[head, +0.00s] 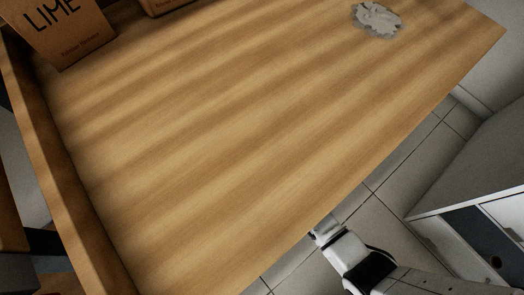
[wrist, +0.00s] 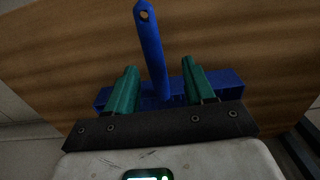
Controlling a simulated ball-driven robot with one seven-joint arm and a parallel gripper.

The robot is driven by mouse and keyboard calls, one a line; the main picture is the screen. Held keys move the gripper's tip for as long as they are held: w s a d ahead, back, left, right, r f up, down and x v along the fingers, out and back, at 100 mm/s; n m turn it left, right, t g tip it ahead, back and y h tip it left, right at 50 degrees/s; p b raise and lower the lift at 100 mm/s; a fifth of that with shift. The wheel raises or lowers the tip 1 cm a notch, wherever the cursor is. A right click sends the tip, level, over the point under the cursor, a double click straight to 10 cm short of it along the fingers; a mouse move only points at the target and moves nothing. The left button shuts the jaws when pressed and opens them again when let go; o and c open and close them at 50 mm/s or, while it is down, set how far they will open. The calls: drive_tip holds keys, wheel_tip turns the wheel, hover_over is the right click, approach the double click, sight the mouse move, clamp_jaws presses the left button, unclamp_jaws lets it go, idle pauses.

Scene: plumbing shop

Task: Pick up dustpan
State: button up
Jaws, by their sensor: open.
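The blue dustpan (wrist: 149,45) shows in the wrist view, in front of a wooden surface. Its long handle has a hole at the upper end and points up in the picture. Its wide body lies low in the picture, partly hidden behind the dark front of my gripper. My gripper (wrist: 160,68) is open, with one green finger on each side of the handle and a visible gap on both sides. I cannot tell how far the fingers are from it in depth. The dustpan does not show in the head view.
The wooden tabletop (head: 230,130) is mostly bare. A brown box marked LIME (head: 75,45) stands at its far left, and a crumpled grey-white thing (head: 377,20) lies at the far right. A white cabinet (head: 485,160) stands right of the table, with tiled floor between.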

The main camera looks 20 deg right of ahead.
drive_tip(key=f+b, duration=0.2)
drive_tip(key=f, duration=0.1)
drive_tip(key=f+b, duration=0.1)
drive_tip(key=f, duration=0.1)
drive_tip(key=shift+w+d+f+b, duration=0.15)
drive_tip(key=shift+w+d+b, duration=0.1)
drive_tip(key=shift+b, duration=0.1)
drive_tip(key=shift+c, duration=0.4)
clamp_jaws()
